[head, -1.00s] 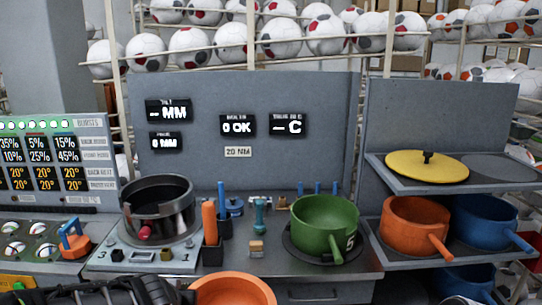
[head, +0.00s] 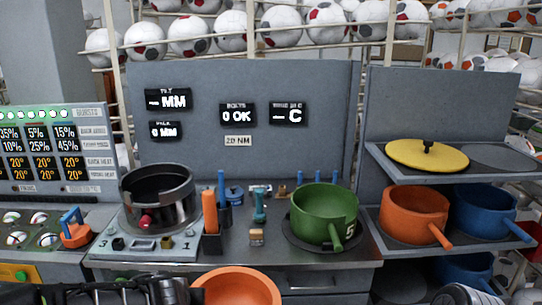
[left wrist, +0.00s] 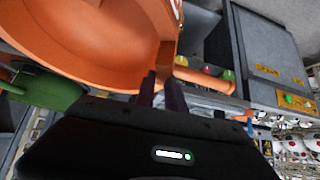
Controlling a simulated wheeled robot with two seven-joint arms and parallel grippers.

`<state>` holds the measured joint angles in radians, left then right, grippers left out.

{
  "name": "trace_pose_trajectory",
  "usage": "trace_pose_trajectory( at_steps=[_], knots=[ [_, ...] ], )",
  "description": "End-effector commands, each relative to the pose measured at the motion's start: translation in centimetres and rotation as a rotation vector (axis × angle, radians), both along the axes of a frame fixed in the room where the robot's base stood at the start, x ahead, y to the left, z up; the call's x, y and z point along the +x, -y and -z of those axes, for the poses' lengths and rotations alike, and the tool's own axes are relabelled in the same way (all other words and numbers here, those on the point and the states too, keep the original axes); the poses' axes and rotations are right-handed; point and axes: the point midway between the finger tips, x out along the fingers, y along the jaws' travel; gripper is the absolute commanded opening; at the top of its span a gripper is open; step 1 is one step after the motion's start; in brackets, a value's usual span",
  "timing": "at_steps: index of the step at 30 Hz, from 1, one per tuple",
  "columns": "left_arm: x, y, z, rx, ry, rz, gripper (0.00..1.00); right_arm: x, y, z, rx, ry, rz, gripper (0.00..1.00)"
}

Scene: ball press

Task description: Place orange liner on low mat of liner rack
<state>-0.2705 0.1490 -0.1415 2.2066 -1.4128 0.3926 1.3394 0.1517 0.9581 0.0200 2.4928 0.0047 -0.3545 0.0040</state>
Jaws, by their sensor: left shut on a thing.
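The orange liner (head: 240,283) is a round orange pan, partly cut off by the bottom edge of the head view. It fills the upper left of the left wrist view (left wrist: 75,45), with an orange handle (left wrist: 205,82) beside the fingers. My left gripper (left wrist: 161,88) is shut on the orange liner; in the head view its black arm comes in at the lower left. The liner rack (head: 445,85) stands at the right with stacked shelves. A dark round mat (head: 400,288) shows on its low level, left of a blue pot.
The rack's middle shelf holds another orange pot (head: 413,215) and a blue pot (head: 487,212); a yellow lid (head: 427,154) lies above. A green pot (head: 323,215) and a metal press cylinder (head: 158,195) stand on the bench. A blue pot (head: 462,268) sits low.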

Motion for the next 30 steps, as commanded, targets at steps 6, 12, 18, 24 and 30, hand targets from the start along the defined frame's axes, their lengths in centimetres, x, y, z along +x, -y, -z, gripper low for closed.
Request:
trace_pose_trajectory(
  at_steps=[6,12,18,24,30],
  knots=[
    [-2.2,0.2,2.6,-0.002,0.000,0.040,0.00,0.0,0.0,0.0,0.000,0.000,0.000,0.36],
    [-3.2,0.1,3.7,-0.002,0.001,0.084,0.00,0.0,0.0,0.0,0.000,0.000,0.000,0.36],
    [-3.3,0.0,3.8,-0.002,0.002,0.083,0.00,0.0,0.0,0.0,0.000,0.000,0.000,0.36],
    [-3.3,0.0,3.8,-0.003,0.001,0.081,0.00,0.0,0.0,0.0,0.000,0.000,0.000,0.36],
    [-3.3,0.0,3.8,-0.002,0.002,0.082,0.00,0.0,0.0,0.0,0.000,0.000,0.000,0.36]
  ],
)
